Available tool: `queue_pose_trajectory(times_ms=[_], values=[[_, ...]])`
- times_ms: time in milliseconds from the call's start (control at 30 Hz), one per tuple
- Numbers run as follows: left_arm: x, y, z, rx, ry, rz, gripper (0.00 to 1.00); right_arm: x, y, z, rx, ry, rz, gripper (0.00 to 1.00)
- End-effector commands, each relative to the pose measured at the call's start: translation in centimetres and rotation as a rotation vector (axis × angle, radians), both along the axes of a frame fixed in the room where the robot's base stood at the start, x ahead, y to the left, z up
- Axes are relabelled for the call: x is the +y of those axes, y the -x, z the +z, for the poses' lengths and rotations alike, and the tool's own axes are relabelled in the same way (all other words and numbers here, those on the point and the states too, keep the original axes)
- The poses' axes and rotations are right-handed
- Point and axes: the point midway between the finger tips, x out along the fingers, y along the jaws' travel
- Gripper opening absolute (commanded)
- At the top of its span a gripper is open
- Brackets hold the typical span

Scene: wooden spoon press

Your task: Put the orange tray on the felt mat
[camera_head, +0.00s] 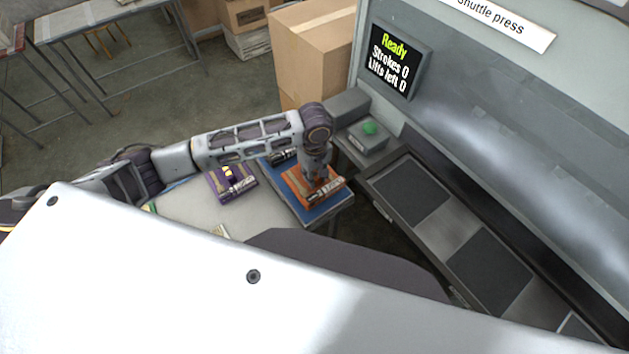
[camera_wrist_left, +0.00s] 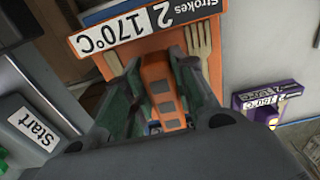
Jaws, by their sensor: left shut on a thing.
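The orange tray (camera_head: 297,187) is under my left gripper (camera_head: 316,180) at the right end of the pale table, over a flat blue surface (camera_head: 329,208) that looks like the felt mat. My left gripper (camera_wrist_left: 157,95) is shut on the tray's orange raised handle. I cannot tell whether the tray touches the blue surface or is slightly above it. My right gripper is not in view.
Cardboard boxes (camera_head: 312,50) stand behind.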

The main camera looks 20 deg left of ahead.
Motion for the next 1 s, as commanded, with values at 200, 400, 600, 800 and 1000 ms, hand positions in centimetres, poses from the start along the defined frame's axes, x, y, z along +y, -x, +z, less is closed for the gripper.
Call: queue_pose_trajectory(times_ms=[200, 400, 600, 800, 1000], values=[[0.0, 0.0, -0.2, -0.001, 0.001, 0.000, 0.00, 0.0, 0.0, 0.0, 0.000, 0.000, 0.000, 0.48], [0.0, 0.0, -0.3, -0.001, 0.001, 0.000, 0.00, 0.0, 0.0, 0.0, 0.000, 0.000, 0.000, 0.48], [0.0, 0.0, -2.0, 0.000, 0.000, 0.000, 0.00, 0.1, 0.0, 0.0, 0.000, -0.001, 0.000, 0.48], [0.0, 0.0, -3.8, -0.001, -0.001, -0.001, 0.00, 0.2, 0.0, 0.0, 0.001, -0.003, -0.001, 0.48], [0.0, 0.0, -4.0, -0.001, 0.000, -0.001, 0.00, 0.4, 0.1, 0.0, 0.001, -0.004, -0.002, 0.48]])
